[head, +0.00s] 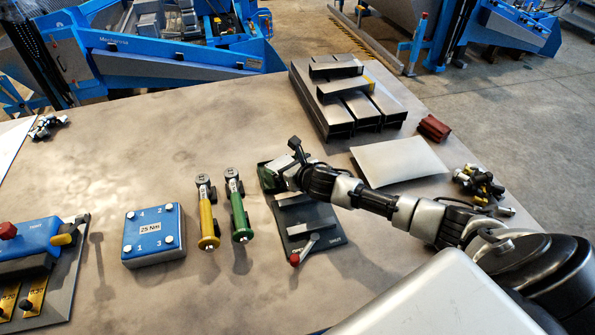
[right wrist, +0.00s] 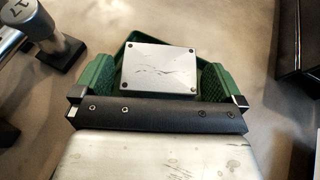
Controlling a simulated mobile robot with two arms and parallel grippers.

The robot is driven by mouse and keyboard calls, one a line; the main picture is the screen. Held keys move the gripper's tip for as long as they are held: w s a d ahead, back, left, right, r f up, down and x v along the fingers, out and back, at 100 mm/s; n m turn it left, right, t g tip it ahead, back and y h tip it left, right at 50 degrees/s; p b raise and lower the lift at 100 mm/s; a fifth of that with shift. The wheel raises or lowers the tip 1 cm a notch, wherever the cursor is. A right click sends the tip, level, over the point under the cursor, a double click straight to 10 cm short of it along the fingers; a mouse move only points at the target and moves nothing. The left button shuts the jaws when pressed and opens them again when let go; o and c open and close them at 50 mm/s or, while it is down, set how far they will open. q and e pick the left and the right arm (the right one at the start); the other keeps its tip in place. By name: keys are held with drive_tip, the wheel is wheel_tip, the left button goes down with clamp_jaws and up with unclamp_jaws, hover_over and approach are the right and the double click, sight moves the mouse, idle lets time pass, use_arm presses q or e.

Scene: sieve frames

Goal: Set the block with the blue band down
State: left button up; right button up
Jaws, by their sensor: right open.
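No blue band shows in either view, so I cannot tell which thing is the block with the blue band. My right gripper (head: 272,174) is low over the middle of the table. In the right wrist view its green fingers (right wrist: 157,72) are open, one on each side of a grey metal plate with corner screws (right wrist: 158,66). A dark green rim (right wrist: 132,42) shows around this plate; I cannot tell whether the fingers touch it. My left gripper is not in view.
A dark fixture with a red-knobbed lever (head: 318,238) lies in front of the right gripper. Left are green (head: 239,208) and yellow (head: 207,216) handled tools and a blue bolted block (head: 140,250). Black channels (head: 345,120) and a pale sheet (head: 398,160) lie behind.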

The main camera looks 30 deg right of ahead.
drive_tip(key=b+v, duration=0.1)
drive_tip(key=v, duration=0.9)
drive_tip(key=shift+s+d, duration=0.15)
drive_tip(key=shift+s, duration=0.25)
drive_tip(key=shift+s+r, duration=0.25)
drive_tip(key=shift+s, duration=0.15)
